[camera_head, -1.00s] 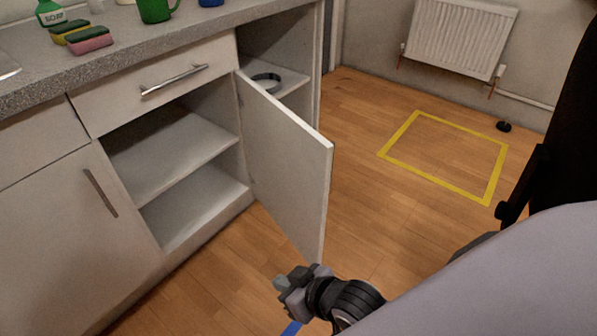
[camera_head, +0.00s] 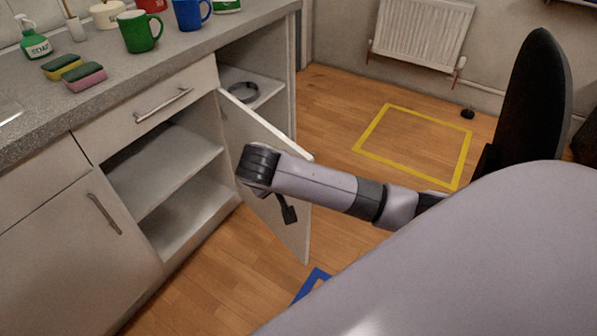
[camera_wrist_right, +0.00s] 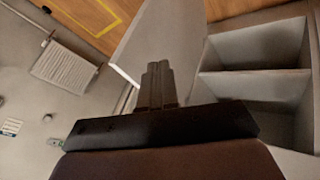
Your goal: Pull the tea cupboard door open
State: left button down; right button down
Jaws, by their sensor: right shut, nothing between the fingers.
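The cupboard door (camera_head: 262,125) stands well open, swung out from the right side of the open cupboard (camera_head: 172,178). Its inner face shows in the head view; no handle shows on it. My right arm crosses in front of the door, its dark wrist on the inner-face side. In the right wrist view my right gripper (camera_wrist_right: 158,68) is shut and empty, fingers pointing towards the door panel (camera_wrist_right: 180,35), with the shelves (camera_wrist_right: 255,55) to the right. I cannot tell if the fingers touch the door. My left gripper is not in view.
Above the cupboard are a closed drawer (camera_head: 150,108) and the grey counter (camera_head: 115,55) with mugs, soap and sponges. A closed cupboard door (camera_head: 75,235) is at left.

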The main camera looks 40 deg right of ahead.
jog(key=w+d+f+b, duration=0.2)
jog(key=w+d+f, duration=0.2)
jog(key=d+f, duration=0.4)
jog(key=shift+w, duration=0.2)
